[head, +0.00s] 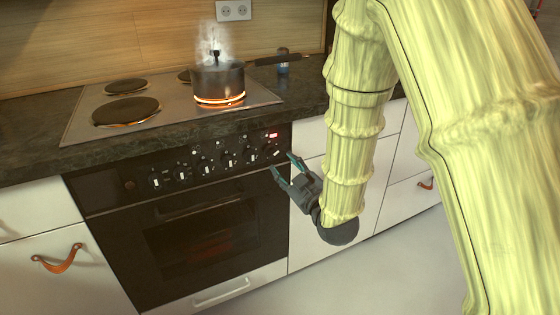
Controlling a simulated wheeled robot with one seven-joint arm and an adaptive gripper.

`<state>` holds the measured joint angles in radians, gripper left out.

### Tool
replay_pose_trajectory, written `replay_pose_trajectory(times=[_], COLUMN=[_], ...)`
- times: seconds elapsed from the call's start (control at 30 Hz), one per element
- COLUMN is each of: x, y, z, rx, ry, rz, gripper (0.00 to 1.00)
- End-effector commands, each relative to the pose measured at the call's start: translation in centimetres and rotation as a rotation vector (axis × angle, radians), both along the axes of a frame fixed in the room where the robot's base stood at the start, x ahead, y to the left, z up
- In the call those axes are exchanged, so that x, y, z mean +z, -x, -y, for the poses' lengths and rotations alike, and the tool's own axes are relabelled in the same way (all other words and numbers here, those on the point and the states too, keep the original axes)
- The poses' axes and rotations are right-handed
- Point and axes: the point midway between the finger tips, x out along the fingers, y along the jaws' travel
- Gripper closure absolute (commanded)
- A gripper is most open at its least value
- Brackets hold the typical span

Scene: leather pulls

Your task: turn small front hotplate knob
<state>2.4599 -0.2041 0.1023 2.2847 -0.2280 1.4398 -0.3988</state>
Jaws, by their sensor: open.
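A row of several dark knobs with white marks (205,162) runs along the black oven's control panel, below the counter edge. I cannot tell from the markings which one belongs to the small front hotplate. The rightmost knob (272,149) is closest to my gripper (281,163). My gripper is open and empty, its two fingers pointing up and left toward the right end of the panel. It appears apart from the knobs, though the depth gap is hard to judge. The front right hotplate glows orange under a steaming pot (218,82).
The cooktop (172,112) has another large front left plate (126,111) with an orange edge. The pot's handle (277,59) points right, near a small bottle (282,67). The oven handle (198,206) lies below the knobs. White drawers stand behind my arm; floor at right is clear.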

Motion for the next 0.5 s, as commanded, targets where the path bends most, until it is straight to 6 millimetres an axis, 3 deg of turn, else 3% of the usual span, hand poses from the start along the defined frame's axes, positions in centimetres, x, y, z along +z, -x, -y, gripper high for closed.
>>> replay_pose_trajectory(times=[0.2, 0.5], x=[0.0, 0.0], y=[2.5, 3.4], z=[1.2, 1.6], rx=[-0.001, 0.0], ry=[-0.001, 0.0], rz=[-0.001, 0.0], gripper=[0.59, 0.59])
